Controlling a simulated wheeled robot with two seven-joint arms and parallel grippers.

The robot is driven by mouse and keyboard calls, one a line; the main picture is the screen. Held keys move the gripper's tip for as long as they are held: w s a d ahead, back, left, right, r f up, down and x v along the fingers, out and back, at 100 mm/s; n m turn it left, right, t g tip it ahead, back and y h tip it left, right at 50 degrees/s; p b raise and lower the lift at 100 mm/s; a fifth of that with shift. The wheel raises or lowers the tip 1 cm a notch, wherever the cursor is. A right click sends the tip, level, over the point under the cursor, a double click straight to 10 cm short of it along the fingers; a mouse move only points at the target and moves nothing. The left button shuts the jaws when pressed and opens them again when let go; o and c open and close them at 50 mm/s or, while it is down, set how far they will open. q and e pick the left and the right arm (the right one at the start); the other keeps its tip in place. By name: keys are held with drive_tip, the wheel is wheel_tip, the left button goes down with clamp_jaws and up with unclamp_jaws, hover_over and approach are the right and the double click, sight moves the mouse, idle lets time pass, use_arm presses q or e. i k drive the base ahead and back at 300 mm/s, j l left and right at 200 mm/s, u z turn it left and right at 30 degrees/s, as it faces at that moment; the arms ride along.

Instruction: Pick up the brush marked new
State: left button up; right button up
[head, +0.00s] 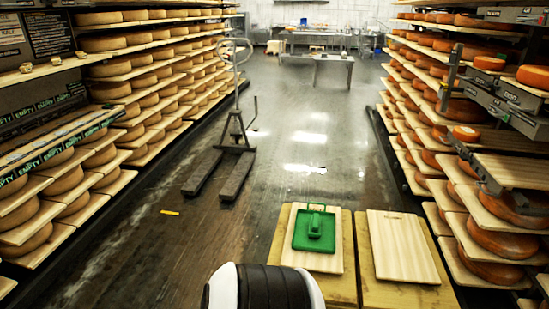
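I see no brush with a readable "new" mark. A green flat object (314,229) with a raised part and a loop at its far edge lies on a pale wooden board (335,262). I cannot tell whether it is a brush, and no lettering on it is legible. Neither of my grippers is in view.
A second, bare board (402,247) lies to the right. Cheese shelves line the left (110,66) and right (505,245), with grey metal racks (500,98) protruding at right. A pallet jack (236,158) stands in the aisle. The floor beyond it is clear up to a table (333,59).

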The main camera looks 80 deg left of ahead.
sight(315, 222)
drive_tip(key=u, duration=2.3)
drive_tip(key=z, duration=3.15)
drive_tip(key=u, duration=3.15)
drive_tip(key=i+j+z, duration=0.8)
drive_tip(key=j+z, duration=0.15)
drive_tip(key=j, duration=0.1)
